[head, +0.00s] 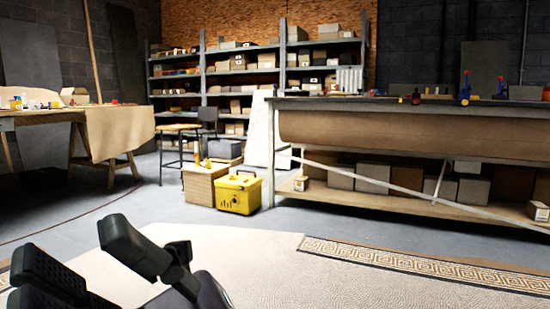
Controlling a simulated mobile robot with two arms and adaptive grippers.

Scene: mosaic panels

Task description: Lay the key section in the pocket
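A pale mosaic floor panel (270,262) spreads across the foreground. A band with a tan and dark key pattern (400,262) lies along its right far edge; its left end stops near the middle of the view. I cannot tell whether this band is a loose section or fixed. No pocket is clearly visible. My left gripper (75,246) is at the lower left, above the pale floor, with its two black fingers spread apart and nothing seen between them. It partly hides the panel's left side. My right gripper is not in view.
A long workbench (400,103) with a low shelf of boxes stands at the right. A yellow toolbox (238,192) and a wooden box (205,184) sit on the grey floor at centre. A cloth-draped table (60,115) is at left, and shelving stands behind.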

